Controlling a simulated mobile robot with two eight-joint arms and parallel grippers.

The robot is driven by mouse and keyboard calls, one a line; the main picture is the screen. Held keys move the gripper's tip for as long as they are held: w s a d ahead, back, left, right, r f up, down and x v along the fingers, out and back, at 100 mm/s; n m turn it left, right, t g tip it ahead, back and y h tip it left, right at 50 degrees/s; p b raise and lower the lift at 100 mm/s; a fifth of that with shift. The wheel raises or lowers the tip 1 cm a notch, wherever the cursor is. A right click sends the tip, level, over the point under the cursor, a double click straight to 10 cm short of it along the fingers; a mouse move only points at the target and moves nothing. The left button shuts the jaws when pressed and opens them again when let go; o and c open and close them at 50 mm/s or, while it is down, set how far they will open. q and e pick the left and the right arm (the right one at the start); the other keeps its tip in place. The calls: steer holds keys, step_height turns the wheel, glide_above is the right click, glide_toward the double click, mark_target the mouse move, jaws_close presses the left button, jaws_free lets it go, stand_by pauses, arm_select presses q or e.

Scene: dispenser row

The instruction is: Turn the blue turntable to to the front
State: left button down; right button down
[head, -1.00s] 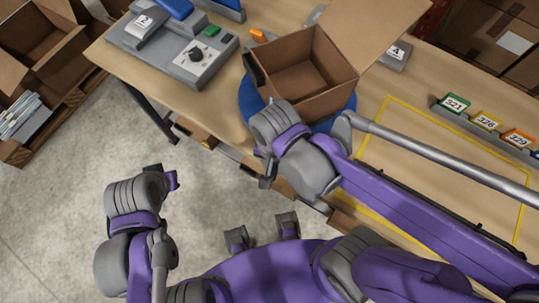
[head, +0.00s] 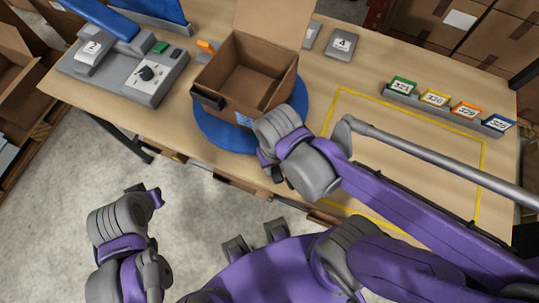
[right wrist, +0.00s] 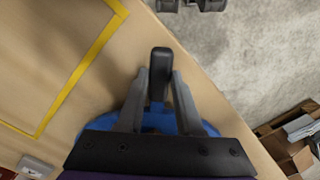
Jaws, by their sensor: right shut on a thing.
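The blue turntable (head: 215,130) is a round disc near the table's front edge in the head view, with an open cardboard box (head: 225,95) on it. The box's raised flap points to the back, slightly right. In the right wrist view, the turntable (right wrist: 198,127) shows partly behind my gripper, and a black handle (right wrist: 159,62) stands between its fingers. My right gripper (right wrist: 160,78) is shut on that handle. In the head view, my right gripper (head: 268,163) is at the turntable's front right edge, its fingertips mostly hidden. My left gripper (head: 153,196) hangs over the floor, its fingers unclear.
A grey control panel (head: 150,75) stands left of the turntable. A yellow taped outline (head: 410,115) marks bare table to the right. A rack of numbered cards (head: 445,107) stands behind it, and a grey plate marked 4 (head: 341,43) lies at the back.

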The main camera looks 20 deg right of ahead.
steer(key=shift+d+n, duration=0.4)
steer(key=shift+d, duration=0.5)
arm_select(q)
steer(key=shift+d+r, duration=0.15)
steer(key=shift+d, duration=0.1)
arm_select(e)
steer(key=shift+d, duration=0.1)
steer(key=c, duration=1)
jaws_free()
steer(key=o, duration=0.4)
steer(key=shift+d, duration=0.15)
arm_select(q)
steer(key=shift+d, duration=0.1)
arm_select(e)
steer(key=shift+o, duration=0.2)
